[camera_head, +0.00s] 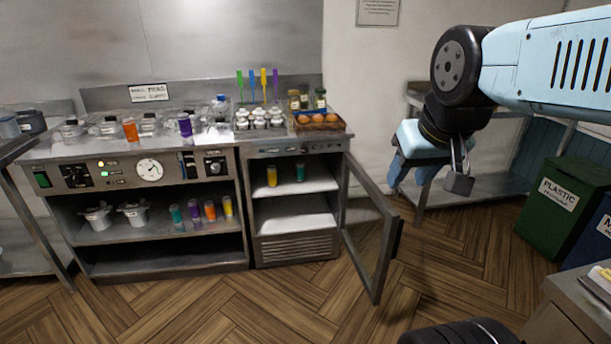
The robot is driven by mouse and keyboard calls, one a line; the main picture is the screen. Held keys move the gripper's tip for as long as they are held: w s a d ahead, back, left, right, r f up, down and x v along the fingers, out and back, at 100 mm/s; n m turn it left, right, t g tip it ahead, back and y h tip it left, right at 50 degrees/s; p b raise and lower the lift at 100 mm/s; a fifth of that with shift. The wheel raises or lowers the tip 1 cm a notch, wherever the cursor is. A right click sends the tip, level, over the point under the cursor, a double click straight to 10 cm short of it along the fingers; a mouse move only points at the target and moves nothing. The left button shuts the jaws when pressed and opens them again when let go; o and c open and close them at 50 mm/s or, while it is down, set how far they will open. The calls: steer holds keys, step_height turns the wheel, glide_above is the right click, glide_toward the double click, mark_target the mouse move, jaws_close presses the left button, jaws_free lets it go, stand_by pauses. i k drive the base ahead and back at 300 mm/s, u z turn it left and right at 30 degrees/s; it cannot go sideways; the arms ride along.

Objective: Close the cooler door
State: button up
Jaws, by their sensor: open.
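The cooler door (372,235) stands wide open, swung out toward me from its hinge on the right side of the cooler (297,258). It is a framed panel with a dark strip at its free edge. Inside the cooler, a yellow cup (272,176) and a green cup (300,171) stand on the upper shelf; the lower shelf looks empty.
A metal side table (480,188) stands behind my gripper. A green plastic bin (560,208) is at the right, and a counter corner (575,305) at lower right. The wooden floor before the cooler is clear.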

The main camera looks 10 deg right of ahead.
mark_target(393, 225)
steer(key=z, duration=0.15)
steer(key=k, duration=0.1)
steer(key=u, duration=0.3)
steer(key=i, duration=0.8)
steer(key=z, duration=0.6)
steer(key=k, duration=1.25)
steer(key=i, duration=0.8)
steer(key=u, duration=0.5)
steer(key=i, duration=1)
steer(key=z, duration=0.65)
